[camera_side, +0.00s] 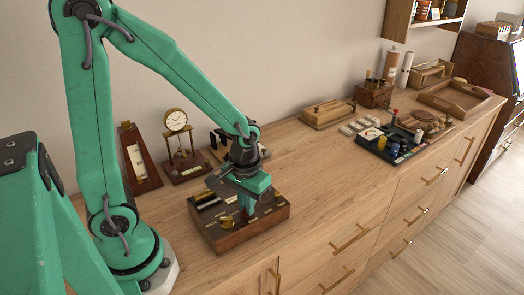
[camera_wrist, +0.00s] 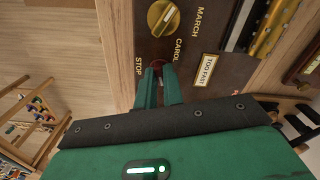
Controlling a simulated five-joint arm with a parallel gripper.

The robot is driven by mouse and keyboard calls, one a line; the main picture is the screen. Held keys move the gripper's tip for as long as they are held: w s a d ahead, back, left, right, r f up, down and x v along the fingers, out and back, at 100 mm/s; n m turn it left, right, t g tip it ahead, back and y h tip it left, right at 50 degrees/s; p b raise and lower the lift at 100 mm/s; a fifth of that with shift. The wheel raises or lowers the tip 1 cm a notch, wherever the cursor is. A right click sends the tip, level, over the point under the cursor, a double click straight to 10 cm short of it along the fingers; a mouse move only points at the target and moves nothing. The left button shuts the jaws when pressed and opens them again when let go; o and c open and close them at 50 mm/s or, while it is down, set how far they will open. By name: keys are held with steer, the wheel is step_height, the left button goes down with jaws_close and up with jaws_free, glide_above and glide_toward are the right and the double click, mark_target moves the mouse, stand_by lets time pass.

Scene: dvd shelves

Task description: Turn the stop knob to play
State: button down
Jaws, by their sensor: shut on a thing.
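A wooden music box (camera_side: 262,234) with a dark top plate stands on the cabinet top in the side view. In the wrist view its plate (camera_wrist: 185,60) carries the words MARCH, CAROL and STOP. A small red knob (camera_wrist: 157,64) sits beside the STOP lettering, mostly hidden by my fingers. My gripper (camera_wrist: 158,75) is shut on this red knob, with a green finger on either side. In the side view my gripper (camera_side: 247,211) points down onto the box's top. Which way the knob points cannot be told.
A brass dial knob (camera_wrist: 163,17) sits near MARCH and CAROL, close to my fingers. A clock (camera_side: 176,121) stands behind the box. The cabinet top (camera_side: 310,160) to its right is clear.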

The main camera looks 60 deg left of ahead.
steer(key=shift+n, duration=1.1)
steer(key=c, duration=1.5)
jaws_free()
steer(key=shift+r, duration=0.15)
steer(key=shift+r, duration=3.8)
steer(key=shift+r, duration=0.15)
